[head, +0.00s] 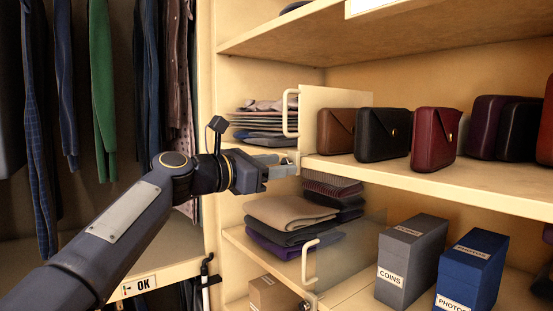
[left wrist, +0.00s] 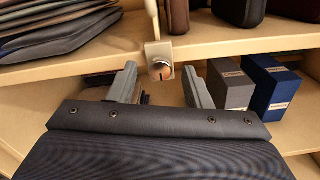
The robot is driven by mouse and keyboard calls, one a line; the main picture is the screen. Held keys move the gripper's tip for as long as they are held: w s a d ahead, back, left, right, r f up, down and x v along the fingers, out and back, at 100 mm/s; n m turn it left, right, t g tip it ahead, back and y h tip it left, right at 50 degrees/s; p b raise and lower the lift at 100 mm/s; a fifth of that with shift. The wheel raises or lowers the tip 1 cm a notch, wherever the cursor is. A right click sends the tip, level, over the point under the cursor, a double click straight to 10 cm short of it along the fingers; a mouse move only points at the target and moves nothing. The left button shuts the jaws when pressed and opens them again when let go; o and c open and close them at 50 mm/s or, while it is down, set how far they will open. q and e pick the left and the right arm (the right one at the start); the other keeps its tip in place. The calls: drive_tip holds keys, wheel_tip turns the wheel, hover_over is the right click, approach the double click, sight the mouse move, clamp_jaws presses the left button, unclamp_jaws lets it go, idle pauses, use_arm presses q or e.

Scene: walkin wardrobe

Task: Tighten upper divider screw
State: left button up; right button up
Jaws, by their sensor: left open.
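The upper divider (head: 335,97) is a cream panel with a pale handle (head: 286,112), upright on the upper shelf. Its screw (left wrist: 161,70) shows in the left wrist view as a round metal head with a dark mark, on a pale bracket (left wrist: 156,52) at the shelf's front edge. My left gripper (head: 282,163) is at that shelf edge, pointing right in the head view. In the left wrist view its two grey fingers (left wrist: 160,86) are apart and empty, with the screw between and just beyond their tips. The fingers largely hide the screw in the head view. My right gripper is not in view.
Brown, black and red bags (head: 381,135) stand right of the divider; folded clothes (head: 262,122) lie left. Below are a lower divider (head: 345,255), folded clothes (head: 290,212), and grey (head: 410,262) and blue (head: 470,275) boxes. Hanging clothes (head: 103,65) are at left.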

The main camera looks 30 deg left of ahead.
use_arm(q)
drive_tip(key=shift+w+d, duration=0.1)
drive_tip(key=shift+w, duration=0.05)
clamp_jaws()
